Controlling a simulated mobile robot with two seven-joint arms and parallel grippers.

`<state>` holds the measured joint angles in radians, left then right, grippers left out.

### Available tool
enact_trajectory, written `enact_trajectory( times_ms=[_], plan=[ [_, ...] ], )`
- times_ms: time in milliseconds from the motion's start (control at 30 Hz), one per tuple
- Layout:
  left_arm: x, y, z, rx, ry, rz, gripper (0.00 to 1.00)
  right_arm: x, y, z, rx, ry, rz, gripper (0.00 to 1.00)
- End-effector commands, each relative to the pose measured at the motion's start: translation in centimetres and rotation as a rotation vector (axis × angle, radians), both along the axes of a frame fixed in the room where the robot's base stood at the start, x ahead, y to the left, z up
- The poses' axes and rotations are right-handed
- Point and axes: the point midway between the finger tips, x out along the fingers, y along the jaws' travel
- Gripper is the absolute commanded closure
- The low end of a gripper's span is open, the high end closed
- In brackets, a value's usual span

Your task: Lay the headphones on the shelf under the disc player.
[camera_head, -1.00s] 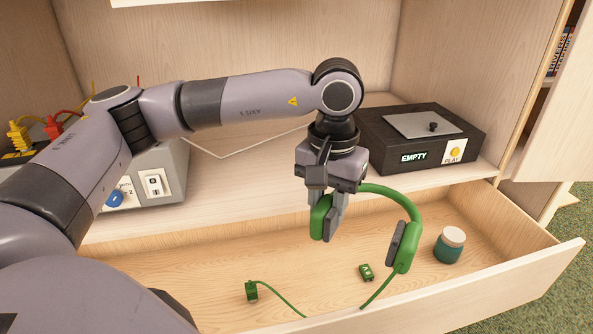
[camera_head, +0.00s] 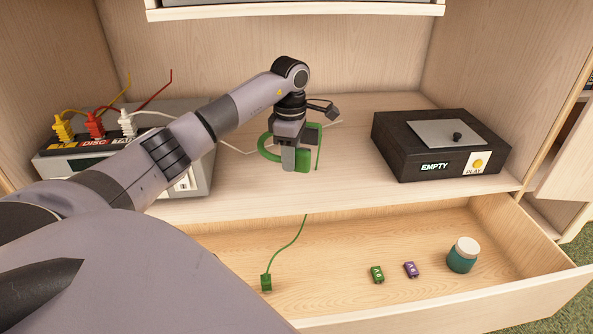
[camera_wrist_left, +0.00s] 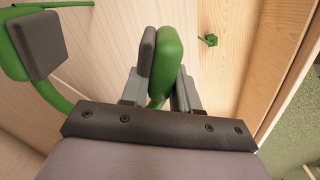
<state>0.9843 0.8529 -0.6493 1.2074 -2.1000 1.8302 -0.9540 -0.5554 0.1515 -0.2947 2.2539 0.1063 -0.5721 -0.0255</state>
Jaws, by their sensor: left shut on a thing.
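My left gripper (camera_head: 289,163) is shut on one ear cup of the green headphones (camera_head: 264,148), over the middle of the wooden shelf (camera_head: 340,185). The left wrist view shows that green cup (camera_wrist_left: 165,65) with its dark pad between the fingers, and the other cup at the left. I cannot tell whether the headphones touch the shelf. Their green cable hangs over the shelf edge, its plug (camera_head: 266,283) in the drawer. A black box marked EMPTY and PLAY (camera_head: 400,158) stands on the shelf at right. My right gripper is not in view.
A grey box with coloured plugs (camera_head: 200,165) stands at left. An upper board (camera_head: 300,11) bears a dark thing, cut off above.

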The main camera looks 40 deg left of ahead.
Motion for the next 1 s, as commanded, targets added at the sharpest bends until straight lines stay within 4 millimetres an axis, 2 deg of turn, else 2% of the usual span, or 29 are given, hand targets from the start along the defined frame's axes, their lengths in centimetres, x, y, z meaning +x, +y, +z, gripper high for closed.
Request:
enact_trajectory(
  times_ms=[33,100,333,500,900,933,1000],
  plan=[
    [0.0,-0.1,-1.4,-0.001,0.0,-0.001,1.0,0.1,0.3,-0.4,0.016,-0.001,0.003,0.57],
    [0.0,-0.1,-2.4,-0.002,-0.001,-0.002,1.0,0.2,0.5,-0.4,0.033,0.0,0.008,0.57],
    [0.1,-0.1,-4.1,-0.001,-0.003,-0.005,1.0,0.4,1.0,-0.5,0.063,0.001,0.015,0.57],
    [0.0,-0.1,-6.6,-0.002,-0.002,-0.005,1.0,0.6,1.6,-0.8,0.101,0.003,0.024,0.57],
    [0.1,-0.1,-7.2,0.0,-0.004,-0.006,1.0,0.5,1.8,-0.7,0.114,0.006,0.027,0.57],
    [0.0,-0.1,-7.2,0.0,-0.001,-0.006,0.67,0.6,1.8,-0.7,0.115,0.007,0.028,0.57],
    [0.0,-0.1,-7.2,-0.001,-0.003,-0.006,0.45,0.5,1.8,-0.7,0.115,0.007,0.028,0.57]
  ],
)
